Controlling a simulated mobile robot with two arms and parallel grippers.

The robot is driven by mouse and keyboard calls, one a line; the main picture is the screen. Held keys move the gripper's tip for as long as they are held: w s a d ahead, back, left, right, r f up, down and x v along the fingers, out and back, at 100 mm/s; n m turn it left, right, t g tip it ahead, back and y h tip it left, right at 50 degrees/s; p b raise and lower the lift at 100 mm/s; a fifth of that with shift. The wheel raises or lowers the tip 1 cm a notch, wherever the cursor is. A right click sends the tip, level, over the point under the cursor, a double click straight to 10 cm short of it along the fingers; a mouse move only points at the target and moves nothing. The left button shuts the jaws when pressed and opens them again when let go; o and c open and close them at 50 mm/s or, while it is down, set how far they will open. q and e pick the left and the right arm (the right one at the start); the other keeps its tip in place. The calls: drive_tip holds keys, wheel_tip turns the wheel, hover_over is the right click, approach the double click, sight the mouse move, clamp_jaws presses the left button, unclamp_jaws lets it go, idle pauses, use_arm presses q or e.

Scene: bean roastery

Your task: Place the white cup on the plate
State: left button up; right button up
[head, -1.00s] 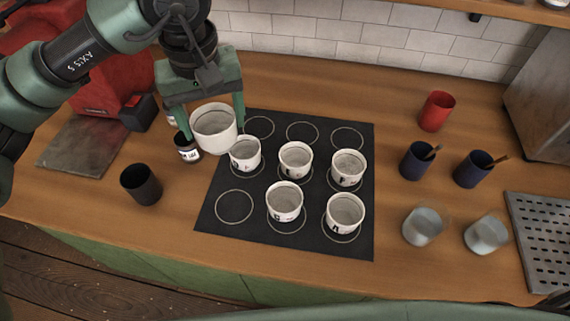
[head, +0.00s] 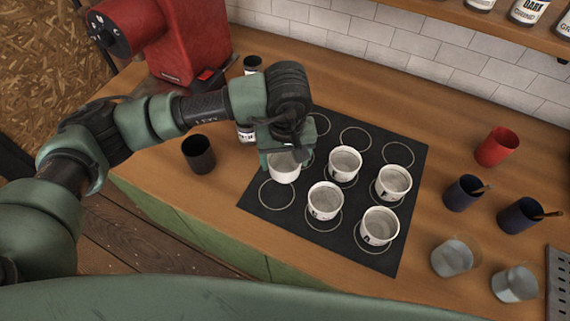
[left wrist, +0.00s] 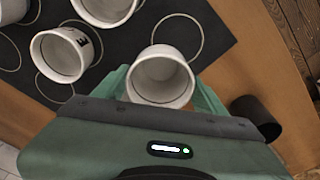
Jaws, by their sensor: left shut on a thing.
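My left gripper (head: 283,160) is shut on a white cup (head: 284,171), at the left part of a black mat (head: 300,225) marked with pale rings. The left wrist view shows the held cup (left wrist: 160,80) upright between the green fingers, with an empty ring (left wrist: 190,20) beside it; whether it touches the mat I cannot tell. Other white cups stand on the mat: one in the middle (head: 345,165), one to the right (head: 394,182), two in front (head: 325,201) (head: 379,226). The arm hides part of the mat. I see no separate plate.
A black cup (head: 199,155) stands left of the mat. A red cup (head: 496,147), two dark blue cups (head: 463,193) (head: 519,215) and two glass cups (head: 452,258) (head: 515,284) stand to the right. A red machine (head: 182,40) is at the back left.

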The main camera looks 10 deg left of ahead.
sight(285, 170)
use_arm(q)
drive_tip(key=shift+f+p, duration=0.5)
drive_tip(key=shift+f, duration=1.6)
drive_tip(key=shift+f, duration=0.15)
drive_tip(key=o, duration=1.3)
drive_tip(key=shift+b, duration=0.3)
drive_tip(key=o, duration=0.5)
drive_tip(key=shift+c, duration=0.2)
